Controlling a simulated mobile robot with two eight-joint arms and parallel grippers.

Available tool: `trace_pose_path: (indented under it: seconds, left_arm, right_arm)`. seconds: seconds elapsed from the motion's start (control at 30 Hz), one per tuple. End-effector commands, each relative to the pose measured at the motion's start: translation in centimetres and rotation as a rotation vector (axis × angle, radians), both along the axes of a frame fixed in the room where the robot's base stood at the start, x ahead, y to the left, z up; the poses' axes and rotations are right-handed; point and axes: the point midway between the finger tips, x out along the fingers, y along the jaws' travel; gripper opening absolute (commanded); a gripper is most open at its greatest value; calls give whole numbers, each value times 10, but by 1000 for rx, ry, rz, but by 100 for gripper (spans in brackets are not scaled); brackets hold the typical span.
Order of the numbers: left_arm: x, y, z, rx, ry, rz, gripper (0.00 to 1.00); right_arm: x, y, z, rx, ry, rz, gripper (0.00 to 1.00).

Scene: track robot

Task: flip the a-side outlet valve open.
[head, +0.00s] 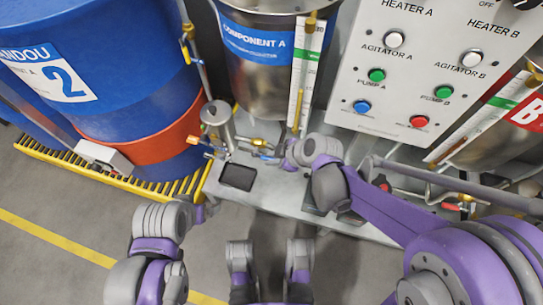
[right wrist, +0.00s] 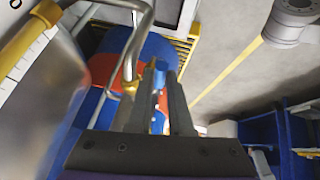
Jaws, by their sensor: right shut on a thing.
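The component A tank (head: 270,70) stands at the back centre, with brass outlet fittings low beneath it. The a-side outlet valve's small blue handle (head: 262,146) shows there beside its brass body. My right gripper (head: 280,155) reaches in from the right at this valve. In the right wrist view its two dark fingers (right wrist: 156,100) are closed about the blue handle (right wrist: 156,76), with brass just beside it. The fingertips partly hide the valve, so its exact angle is hard to read. My left arm is at the lower left, away from the valve; its fingers (head: 205,207) are not clear.
A control panel (head: 440,60) with buttons is at the upper right. A blue drum (head: 110,60) with a red-orange band stands left on a yellow grating (head: 60,160). A metal cylinder (head: 217,122) and a dark tray (head: 238,177) are close to the valve. Lower-left floor is open.

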Motion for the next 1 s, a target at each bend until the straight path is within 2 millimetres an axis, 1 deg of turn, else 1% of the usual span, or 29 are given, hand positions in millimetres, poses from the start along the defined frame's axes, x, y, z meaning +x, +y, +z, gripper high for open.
trace_pose_path:
  seconds: [0.07,0.37,0.4,0.43,0.47,0.77,0.87,1.0]
  left_arm:
    - [0,0,-4,0,1,0,100]
    - [0,0,-3,0,1,0,100]
    - [0,0,-3,0,1,0,100]
    - [0,0,-3,0,1,0,100]
    - [0,0,-3,0,1,0,100]
    - [0,0,-2,0,1,0,100]
    - [0,0,2,0,-1,0,100]
    - [-2,0,14,0,-4,0,100]
  right_arm:
    - [0,-1,-3,16,-6,-1,0]
    - [-1,-1,-2,22,-8,1,0]
    - [-1,-1,-2,22,-8,1,24]
    - [-1,-1,-2,22,-8,1,29]
    - [-1,-1,-2,22,-8,1,31]
    - [-1,-2,0,22,-9,0,31]
    - [-4,-6,8,22,-10,-1,31]
    - [-12,-19,29,21,-10,-2,31]
